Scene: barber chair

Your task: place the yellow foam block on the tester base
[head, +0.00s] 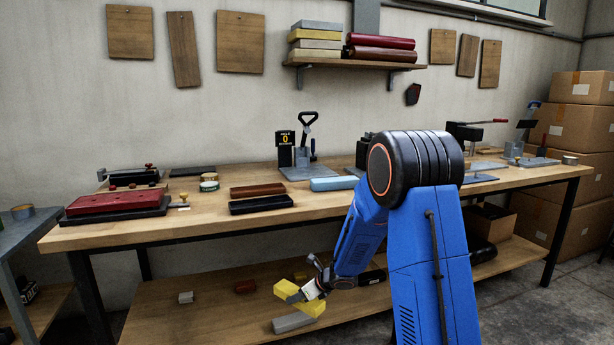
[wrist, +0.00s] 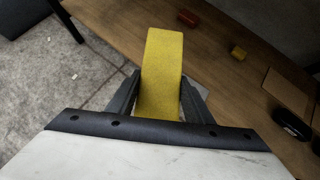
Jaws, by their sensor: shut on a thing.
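The yellow foam block (head: 311,308) is held in my gripper (head: 304,295), low in front of the bench and around the height of its lower shelf. In the wrist view the long yellow block (wrist: 163,55) stands out between the two dark fingers of the gripper (wrist: 160,95), which are shut on its sides. The tester base (head: 302,173) is a flat grey plate on the bench top, with a dark display reading 0 and a lever behind it. The base is up and behind the gripper, and nothing yellow lies on it.
A light blue block (head: 334,184) lies beside the base's front right. Dark and reddish-brown trays (head: 261,205) lie left of it. The bench top (head: 190,224) overhangs the lower shelf (head: 215,312), which holds a grey block (head: 293,322) and a small red block (head: 245,287).

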